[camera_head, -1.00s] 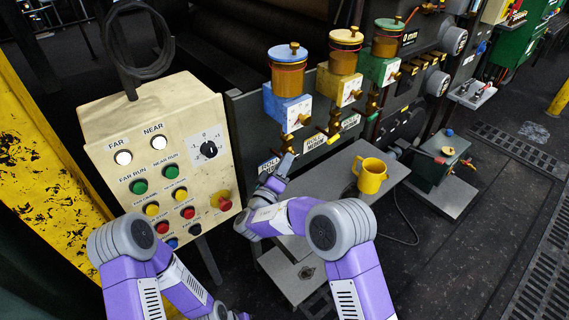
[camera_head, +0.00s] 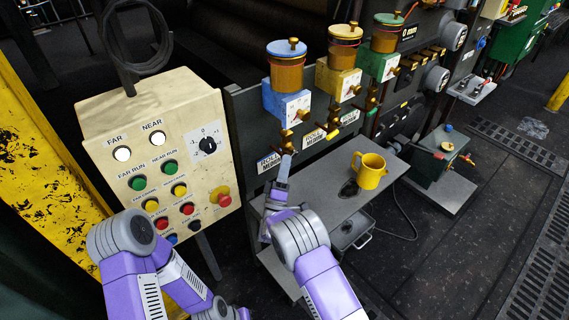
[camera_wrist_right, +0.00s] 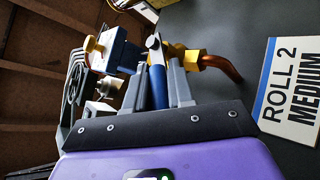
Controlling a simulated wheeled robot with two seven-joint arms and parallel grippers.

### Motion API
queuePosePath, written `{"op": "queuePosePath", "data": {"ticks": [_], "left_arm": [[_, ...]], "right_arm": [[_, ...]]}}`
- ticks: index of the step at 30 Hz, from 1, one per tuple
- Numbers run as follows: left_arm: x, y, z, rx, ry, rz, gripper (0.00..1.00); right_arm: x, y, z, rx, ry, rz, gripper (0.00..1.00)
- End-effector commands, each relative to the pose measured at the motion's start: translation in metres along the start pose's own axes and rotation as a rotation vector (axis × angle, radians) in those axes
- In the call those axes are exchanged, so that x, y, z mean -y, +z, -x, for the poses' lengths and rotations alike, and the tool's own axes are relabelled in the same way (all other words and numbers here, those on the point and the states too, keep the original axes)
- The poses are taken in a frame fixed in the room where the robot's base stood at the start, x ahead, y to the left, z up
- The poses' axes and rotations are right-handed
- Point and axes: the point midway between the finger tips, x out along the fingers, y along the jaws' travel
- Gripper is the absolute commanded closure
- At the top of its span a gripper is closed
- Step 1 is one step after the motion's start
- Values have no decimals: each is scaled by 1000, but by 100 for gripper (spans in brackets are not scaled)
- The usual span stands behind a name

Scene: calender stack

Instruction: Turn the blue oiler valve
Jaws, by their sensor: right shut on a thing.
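The blue oiler (camera_head: 287,97) has an amber glass cup with a blue lid and stands on a blue block. Brass valve fittings (camera_head: 287,133) hang below it. My right gripper (camera_head: 286,157) is just under these fittings. In the right wrist view, the right gripper (camera_wrist_right: 158,90) is shut on the blue valve handle (camera_wrist_right: 158,84), which lies between its two grey fingers. A brass fitting (camera_wrist_right: 186,56) with a copper pipe is just beyond the fingers. The handle is mostly hidden in the head view. My left gripper is out of view; only its arm shows at bottom left.
A yellow-lidded oiler (camera_head: 341,62) and a green-lidded oiler (camera_head: 384,48) stand to the right. A yellow mug (camera_head: 370,172) sits on the grey shelf (camera_head: 325,185) below. A cream control panel (camera_head: 180,120) with several buttons is close on the left.

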Motion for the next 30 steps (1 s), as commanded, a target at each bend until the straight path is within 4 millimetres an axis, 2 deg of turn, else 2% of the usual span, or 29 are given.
{"op": "queuePosePath", "data": {"ticks": [18, 19, 22, 30], "left_arm": [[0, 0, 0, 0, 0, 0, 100], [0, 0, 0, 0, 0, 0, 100], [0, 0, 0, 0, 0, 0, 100], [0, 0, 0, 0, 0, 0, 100]], "right_arm": [[-1, 0, -1, -29, 45, 17, 100], [-1, 0, -1, -29, 45, 17, 74], [0, 0, -1, -29, 43, 18, 59], [1, 1, 0, -28, 39, 20, 57]]}}
